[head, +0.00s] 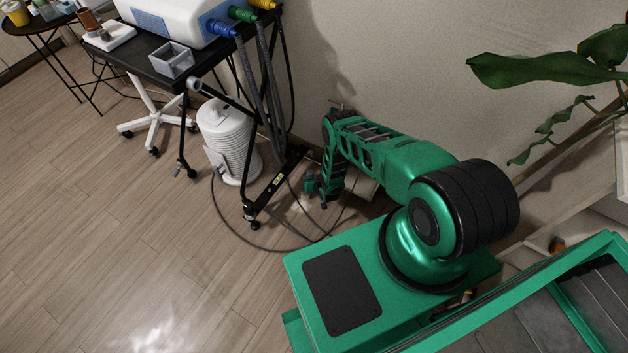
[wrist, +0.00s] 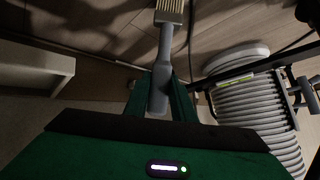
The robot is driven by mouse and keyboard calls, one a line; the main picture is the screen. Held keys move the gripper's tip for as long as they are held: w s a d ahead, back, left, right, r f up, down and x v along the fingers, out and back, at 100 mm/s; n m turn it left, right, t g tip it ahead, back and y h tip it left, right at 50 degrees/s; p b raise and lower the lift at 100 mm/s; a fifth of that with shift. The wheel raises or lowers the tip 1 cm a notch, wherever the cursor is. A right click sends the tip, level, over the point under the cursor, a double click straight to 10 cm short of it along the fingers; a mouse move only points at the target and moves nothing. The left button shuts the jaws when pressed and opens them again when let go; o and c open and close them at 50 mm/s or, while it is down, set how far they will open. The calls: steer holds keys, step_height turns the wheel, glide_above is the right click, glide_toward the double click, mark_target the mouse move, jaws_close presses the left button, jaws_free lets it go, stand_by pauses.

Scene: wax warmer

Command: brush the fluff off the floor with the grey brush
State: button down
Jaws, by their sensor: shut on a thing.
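The grey brush (wrist: 162,75) shows in the wrist view with its grey handle between my gripper's fingers and its pale bristle head (wrist: 170,10) pointing away at the top edge. My gripper (wrist: 160,100) is shut on the handle. In the head view my gripper (head: 324,194) is low near the floor, by the wall and right of the black stand's foot; the brush is hard to make out there, largely hidden by the arm. I cannot pick out the fluff for certain in either view; a pale patch near the gripper could be light on the floor.
A ribbed white cylinder (head: 235,150) stands left of my gripper and shows at right in the wrist view (wrist: 262,115). The black trolley (head: 150,68) has a low foot bar (head: 270,190). A cable (head: 240,243) loops across the floor. The wood floor (head: 90,210) at left is clear.

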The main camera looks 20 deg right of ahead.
steer(key=shift+w+a, duration=0.2)
steer(key=shift+a, duration=0.75)
